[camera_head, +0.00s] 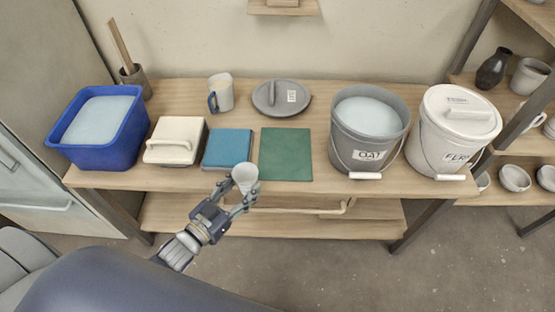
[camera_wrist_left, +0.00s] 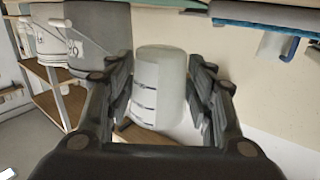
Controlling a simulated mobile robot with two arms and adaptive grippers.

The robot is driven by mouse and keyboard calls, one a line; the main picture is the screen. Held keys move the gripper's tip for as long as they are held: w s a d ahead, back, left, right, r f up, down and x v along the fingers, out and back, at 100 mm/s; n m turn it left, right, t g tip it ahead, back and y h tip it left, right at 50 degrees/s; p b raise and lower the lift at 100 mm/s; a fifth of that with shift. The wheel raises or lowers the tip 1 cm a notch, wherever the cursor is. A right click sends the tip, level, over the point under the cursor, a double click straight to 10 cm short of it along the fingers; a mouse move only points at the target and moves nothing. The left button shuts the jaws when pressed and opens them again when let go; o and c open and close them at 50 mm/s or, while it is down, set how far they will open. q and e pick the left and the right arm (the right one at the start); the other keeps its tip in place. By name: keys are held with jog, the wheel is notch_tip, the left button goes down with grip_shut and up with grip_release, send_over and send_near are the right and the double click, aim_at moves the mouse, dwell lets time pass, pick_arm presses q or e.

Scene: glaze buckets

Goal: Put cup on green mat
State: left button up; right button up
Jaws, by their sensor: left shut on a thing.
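A small white cup (camera_head: 245,174) is held in my left gripper (camera_head: 240,188), in front of the table's front edge. In the left wrist view the cup (camera_wrist_left: 158,88) is pale with dark marks on its side, and the fingers of my left gripper (camera_wrist_left: 160,100) are on both sides of it. The green mat (camera_head: 286,155) lies flat on the table, behind and to the right of the cup, with nothing on it. My right gripper is in neither view.
A grey lid (camera_head: 281,98) and a white jug (camera_head: 221,93) stand behind. A blue tub (camera_head: 98,130), a white lid (camera_head: 176,141), a grey bucket (camera_head: 369,130) and a white bucket (camera_head: 449,135) flank the mats.

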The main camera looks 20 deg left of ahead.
pick_arm(q)
send_over(272, 168)
jog(key=shift+f, duration=0.6)
notch_tip(272, 168, down, 3)
jog(key=shift+f+b, duration=0.1)
jog(key=shift+b, duration=0.25)
jog(key=shift+f, duration=0.15)
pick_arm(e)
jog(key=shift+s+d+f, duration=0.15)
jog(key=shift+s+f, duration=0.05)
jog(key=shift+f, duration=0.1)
pick_arm(q)
jog(key=shift+f, duration=0.15)
jog(key=o, duration=0.9)
jog(key=shift+c, duration=0.2)
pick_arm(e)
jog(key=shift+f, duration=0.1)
